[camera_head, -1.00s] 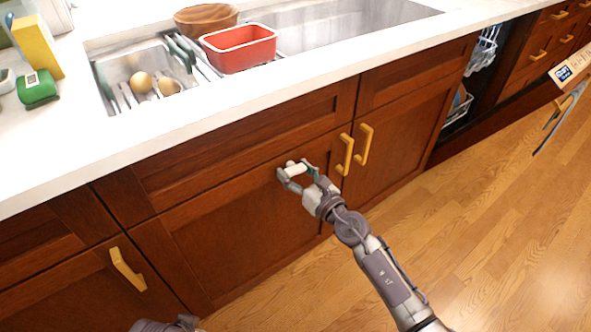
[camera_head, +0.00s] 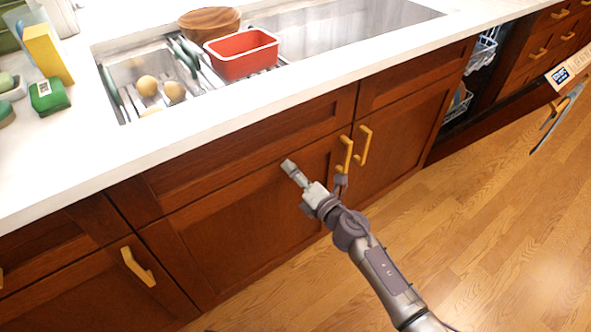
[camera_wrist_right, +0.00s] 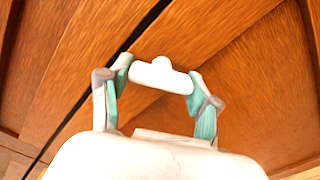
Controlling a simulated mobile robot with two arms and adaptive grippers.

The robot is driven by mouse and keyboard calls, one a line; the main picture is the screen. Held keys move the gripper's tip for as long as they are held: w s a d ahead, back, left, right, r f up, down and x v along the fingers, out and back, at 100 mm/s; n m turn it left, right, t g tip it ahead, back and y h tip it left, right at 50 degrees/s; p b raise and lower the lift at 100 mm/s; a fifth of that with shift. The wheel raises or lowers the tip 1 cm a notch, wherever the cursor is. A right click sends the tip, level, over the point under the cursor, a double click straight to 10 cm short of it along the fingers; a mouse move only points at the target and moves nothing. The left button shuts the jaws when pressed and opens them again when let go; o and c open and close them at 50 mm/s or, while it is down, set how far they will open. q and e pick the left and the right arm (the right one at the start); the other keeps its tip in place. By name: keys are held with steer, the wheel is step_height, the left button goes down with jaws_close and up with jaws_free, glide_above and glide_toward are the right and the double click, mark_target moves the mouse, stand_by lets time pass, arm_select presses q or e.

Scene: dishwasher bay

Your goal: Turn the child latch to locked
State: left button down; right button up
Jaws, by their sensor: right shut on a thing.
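The child latch (camera_wrist_right: 163,74) is a small white bar with a rounded bump, in front of the wooden cabinet front in the right wrist view. My right gripper (camera_wrist_right: 158,78) is shut on it, with a teal-padded finger at each end of the bar. In the head view my right gripper (camera_head: 292,169) is at the upper part of the cabinet door (camera_head: 235,225), left of the two yellow handles. The latch is hidden or too small to make out there, and any lock marking is not readable. My left gripper is not in view.
Yellow handles (camera_head: 343,154) and (camera_head: 363,145) stand out close to the right of my gripper. Above is the white counter (camera_head: 190,140) with a red tub (camera_head: 243,54). The open dishwasher (camera_head: 484,62) is at the right.

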steer(key=m+p, duration=0.1)
steer(key=m, duration=0.3)
steer(key=shift+r+m+p, duration=0.15)
steer(key=shift+m+p, duration=0.15)
steer(key=shift+p, duration=0.1)
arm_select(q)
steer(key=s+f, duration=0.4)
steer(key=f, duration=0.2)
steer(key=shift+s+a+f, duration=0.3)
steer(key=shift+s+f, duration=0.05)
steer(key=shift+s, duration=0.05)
arm_select(e)
steer(key=shift+m, duration=0.7)
steer(key=o, duration=1.2)
steer(key=shift+c, duration=0.2)
steer(key=shift+s, duration=0.1)
steer(key=v, duration=1.2)
